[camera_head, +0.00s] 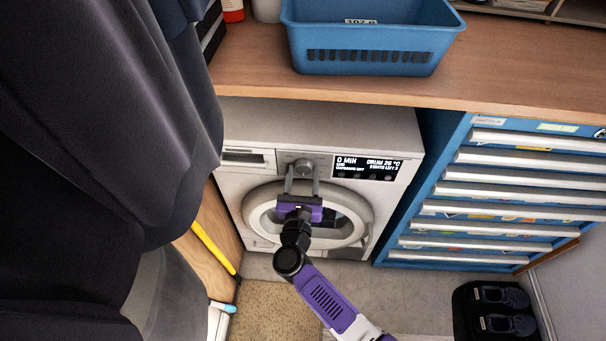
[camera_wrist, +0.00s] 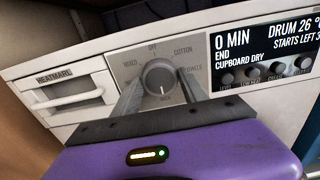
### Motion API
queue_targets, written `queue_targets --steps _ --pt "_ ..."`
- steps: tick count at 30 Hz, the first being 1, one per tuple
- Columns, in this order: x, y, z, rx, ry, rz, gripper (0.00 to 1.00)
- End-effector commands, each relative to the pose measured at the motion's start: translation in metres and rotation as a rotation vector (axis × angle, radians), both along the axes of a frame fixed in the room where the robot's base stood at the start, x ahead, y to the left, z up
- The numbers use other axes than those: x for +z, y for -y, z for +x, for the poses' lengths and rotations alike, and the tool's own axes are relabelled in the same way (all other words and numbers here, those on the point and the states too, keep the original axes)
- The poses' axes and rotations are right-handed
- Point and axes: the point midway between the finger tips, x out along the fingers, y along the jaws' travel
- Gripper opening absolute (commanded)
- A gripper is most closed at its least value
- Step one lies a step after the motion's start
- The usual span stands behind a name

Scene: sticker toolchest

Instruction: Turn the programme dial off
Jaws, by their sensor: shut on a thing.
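The programme dial (camera_wrist: 159,76) is a round grey knob on the white machine's front panel (camera_head: 228,182). In the head view the dial (camera_head: 303,163) sits between the drawer and the display. My gripper (camera_head: 302,173) reaches it from the front, its two grey fingers shut on the dial's left and right sides.
The display (camera_wrist: 262,52) reads 0 MIN, END, CUPBOARD DRY, with small buttons below. The detergent drawer (camera_wrist: 68,93) is left of the dial. The round door is below, behind my gripper. A wooden counter (camera_head: 250,65) with a blue basket (camera_head: 370,40) overhangs; a blue toolchest (camera_head: 430,205) stands right.

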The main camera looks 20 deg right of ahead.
Motion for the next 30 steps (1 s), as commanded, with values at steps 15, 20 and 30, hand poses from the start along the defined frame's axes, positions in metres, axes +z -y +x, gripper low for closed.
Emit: queue_targets --steps 15,20,30 --pt "0.0002 -0.0002 -0.0001 0.000 -0.082 -0.201 0.10" --pt "0.0006 0.0000 -0.0001 0.000 -0.139 -0.337 0.10" --pt "0.0014 -0.0006 0.0000 0.001 -0.265 -0.635 0.10"
